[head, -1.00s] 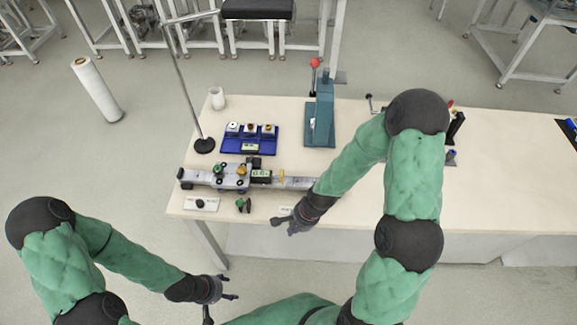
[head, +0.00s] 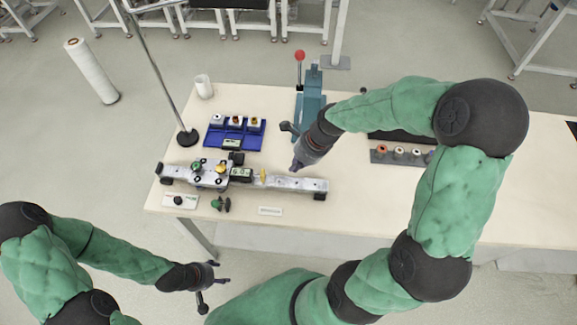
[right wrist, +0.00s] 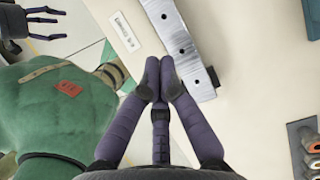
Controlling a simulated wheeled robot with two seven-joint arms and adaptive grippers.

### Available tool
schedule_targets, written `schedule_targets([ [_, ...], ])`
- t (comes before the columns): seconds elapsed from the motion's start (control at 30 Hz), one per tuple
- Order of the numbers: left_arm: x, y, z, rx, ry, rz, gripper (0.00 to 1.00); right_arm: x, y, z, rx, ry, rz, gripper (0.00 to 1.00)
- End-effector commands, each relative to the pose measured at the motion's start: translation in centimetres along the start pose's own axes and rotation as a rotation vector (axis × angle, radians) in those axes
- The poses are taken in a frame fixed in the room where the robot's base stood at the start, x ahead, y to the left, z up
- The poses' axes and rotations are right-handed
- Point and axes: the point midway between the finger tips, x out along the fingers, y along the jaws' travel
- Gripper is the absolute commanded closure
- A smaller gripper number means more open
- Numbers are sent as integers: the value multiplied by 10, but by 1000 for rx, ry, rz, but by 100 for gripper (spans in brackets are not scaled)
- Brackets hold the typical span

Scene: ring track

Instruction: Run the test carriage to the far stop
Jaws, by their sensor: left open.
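The carriage (head: 211,175), with green and yellow knobs on top, sits on the left half of the silver rail track (head: 289,183). A yellow upright piece (head: 263,176) stands on the rail right of the carriage, and a dark end piece (head: 320,191) is at the rail's right end. My right gripper (head: 296,166) is above and just behind the rail's right half, with its fingers together and empty. In the right wrist view the fingertips (right wrist: 160,68) are beside the holed end of the rail (right wrist: 182,48). My left gripper (head: 214,292) is open and empty in front of the table.
A blue tray (head: 233,144) with small cups stands behind the track, beside a black-based stand (head: 187,138). A teal press (head: 310,98) with a red-knobbed lever is behind my right gripper. A grey holder (head: 400,155) lies to the right. The table's front right is clear.

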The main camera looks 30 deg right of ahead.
Motion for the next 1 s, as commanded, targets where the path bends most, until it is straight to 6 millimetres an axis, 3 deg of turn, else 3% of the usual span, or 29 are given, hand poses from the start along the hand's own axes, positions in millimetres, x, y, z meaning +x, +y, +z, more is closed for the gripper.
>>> schedule_targets([
  [0.47, 30, -11, -1, 0, 0, 0, 40, 91, 1, 0, -3, 1, 2, 100],
  [0.7, 33, -12, -1, 0, 0, 0, 40, 97, 0, 30, -7, 0, -1, 100],
  [1.0, 34, -12, -1, 0, 0, 0, 40, 98, 0, 38, -3, 0, -2, 100],
])
